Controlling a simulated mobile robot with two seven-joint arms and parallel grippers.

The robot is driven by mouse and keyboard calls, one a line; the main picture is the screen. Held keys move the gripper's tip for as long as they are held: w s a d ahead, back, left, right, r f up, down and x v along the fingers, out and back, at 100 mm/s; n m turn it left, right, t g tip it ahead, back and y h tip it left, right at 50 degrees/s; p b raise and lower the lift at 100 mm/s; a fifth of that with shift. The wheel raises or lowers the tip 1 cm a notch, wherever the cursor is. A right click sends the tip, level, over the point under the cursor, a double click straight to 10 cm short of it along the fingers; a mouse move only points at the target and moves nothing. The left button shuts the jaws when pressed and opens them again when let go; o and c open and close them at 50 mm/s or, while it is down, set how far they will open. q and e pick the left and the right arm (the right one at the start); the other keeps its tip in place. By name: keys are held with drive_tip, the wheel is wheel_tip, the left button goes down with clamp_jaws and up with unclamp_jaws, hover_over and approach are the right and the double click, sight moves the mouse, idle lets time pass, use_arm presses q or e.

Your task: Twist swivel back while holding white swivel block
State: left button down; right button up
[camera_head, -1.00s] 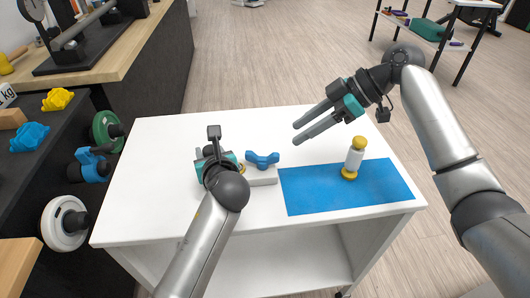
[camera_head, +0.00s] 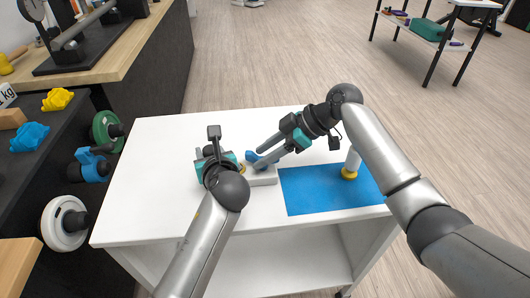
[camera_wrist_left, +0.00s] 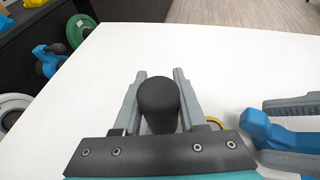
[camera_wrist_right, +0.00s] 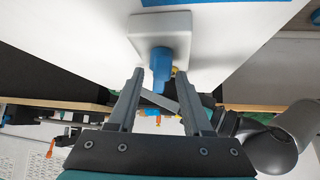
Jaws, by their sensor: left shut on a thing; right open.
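The white swivel block (camera_head: 263,179) sits on the white table, left of the blue mat. Its blue swivel (camera_head: 251,156) is on top and also shows in the left wrist view (camera_wrist_left: 268,131). My right gripper (camera_head: 262,157) is open, its fingers reaching to either side of the swivel. In the right wrist view the swivel (camera_wrist_right: 160,68) lies between and beyond the fingertips, with the white block (camera_wrist_right: 160,33) behind. My left gripper (camera_wrist_left: 160,75) is shut on a black cylindrical handle (camera_wrist_left: 158,98), left of the block. The handle's lower end is hidden.
A white bottle with yellow ends (camera_head: 351,165) stands on the blue mat (camera_head: 310,190), partly hidden by my right arm. A yellow ring (camera_wrist_left: 213,123) shows beside the left fingers. The left part of the table (camera_head: 150,180) is clear.

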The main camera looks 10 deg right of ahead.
drive_tip(key=shift+c, duration=0.2)
clamp_jaws()
drive_tip(key=shift+m+t, duration=0.3)
drive_tip(key=shift+m, duration=0.1)
drive_tip(key=m+t+h, duration=0.1)
drive_tip(key=m+t, duration=0.1)
drive_tip(key=shift+s+m, duration=0.15)
drive_tip(key=shift+m, duration=0.25)
drive_tip(key=m+t+h, duration=0.1)
drive_tip(key=m, duration=0.1)
drive_tip(key=m+t+h, duration=0.1)
drive_tip(key=m, duration=0.1)
drive_tip(key=shift+s+a+m+t+h, duration=0.1)
drive_tip(key=shift+a+m+t+h, duration=0.05)
drive_tip(key=shift+m+t+h, duration=0.15)
drive_tip(key=m+t+h, duration=0.1)
drive_tip(key=m+h, duration=0.1)
drive_tip(key=m, duration=0.1)
drive_tip(key=shift+a, duration=0.15)
drive_tip(key=shift+f+m+t+h, duration=0.1)
drive_tip(key=shift+m+t+h, duration=0.3)
drive_tip(key=shift+m+h, duration=1.4)
drive_tip(key=shift+s+m, duration=0.1)
drive_tip(key=shift+m, duration=0.3)
drive_tip(key=shift+o, duration=0.2)
unclamp_jaws()
